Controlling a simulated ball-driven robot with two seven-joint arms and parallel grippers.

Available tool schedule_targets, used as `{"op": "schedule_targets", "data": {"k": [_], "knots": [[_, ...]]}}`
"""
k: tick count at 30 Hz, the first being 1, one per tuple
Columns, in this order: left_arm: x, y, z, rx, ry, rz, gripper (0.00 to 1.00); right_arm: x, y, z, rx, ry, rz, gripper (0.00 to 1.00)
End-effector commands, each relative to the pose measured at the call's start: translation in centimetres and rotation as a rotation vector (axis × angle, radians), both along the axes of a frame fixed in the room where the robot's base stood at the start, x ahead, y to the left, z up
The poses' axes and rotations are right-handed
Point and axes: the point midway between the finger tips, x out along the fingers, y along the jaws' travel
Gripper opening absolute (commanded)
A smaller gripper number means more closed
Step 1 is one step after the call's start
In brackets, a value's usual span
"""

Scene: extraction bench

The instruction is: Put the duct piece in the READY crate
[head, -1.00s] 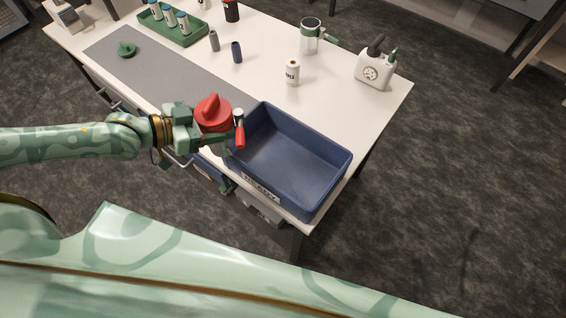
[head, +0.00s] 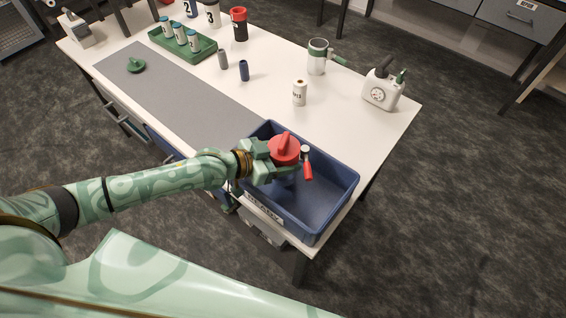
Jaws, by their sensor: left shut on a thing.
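The duct piece (head: 284,148) is red on top with a raised ridge. A short side part with a pale end and a red handle (head: 307,168) sticks out at its right. My left gripper (head: 282,169) is shut on the duct piece and holds it over the left part of the READY crate (head: 338,210). The crate is a blue open bin at the table's near right corner, with a white label on its near side. The gripper hides part of its inside; the bare floor shows at right. My right gripper is not in view.
A white bottle (head: 300,92), a white-and-green mug (head: 318,58) and a white canister with a gauge (head: 382,92) stand beyond the crate. A green rack (head: 205,53) with several vials stands farther back. A green knobbed piece (head: 136,66) lies on the grey mat (head: 185,95).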

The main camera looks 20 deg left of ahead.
Motion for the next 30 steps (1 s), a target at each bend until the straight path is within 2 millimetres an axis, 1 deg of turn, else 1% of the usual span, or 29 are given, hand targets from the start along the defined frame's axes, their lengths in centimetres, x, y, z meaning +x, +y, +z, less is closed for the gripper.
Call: {"op": "schedule_targets", "data": {"k": [1, 3, 5, 13, 24, 27, 28, 30], "knots": [[0.1, 0.0, -1.3, -0.001, 0.002, 0.001, 0.35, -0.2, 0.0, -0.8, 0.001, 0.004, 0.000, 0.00], [0.0, 0.0, -2.6, 0.000, 0.003, 0.000, 0.35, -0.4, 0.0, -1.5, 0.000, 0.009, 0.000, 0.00], [0.0, 0.0, -3.2, -0.002, 0.003, 0.000, 0.35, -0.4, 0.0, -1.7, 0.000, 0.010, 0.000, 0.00], [0.0, 0.0, -3.0, -0.002, -0.001, 0.000, 0.35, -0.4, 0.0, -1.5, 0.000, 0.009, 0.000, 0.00], [-0.2, 0.1, -4.5, 0.005, 0.003, -0.002, 0.35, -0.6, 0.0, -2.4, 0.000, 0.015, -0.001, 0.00], [-0.3, 0.1, -4.7, 0.009, 0.007, -0.003, 0.35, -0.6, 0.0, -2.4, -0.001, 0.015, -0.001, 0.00], [-0.4, 0.1, -4.8, 0.011, 0.009, -0.004, 0.70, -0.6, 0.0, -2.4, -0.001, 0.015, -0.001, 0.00], [-0.5, 0.1, -4.9, 0.013, 0.011, -0.005, 0.86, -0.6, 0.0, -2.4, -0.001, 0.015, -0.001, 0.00]]}}
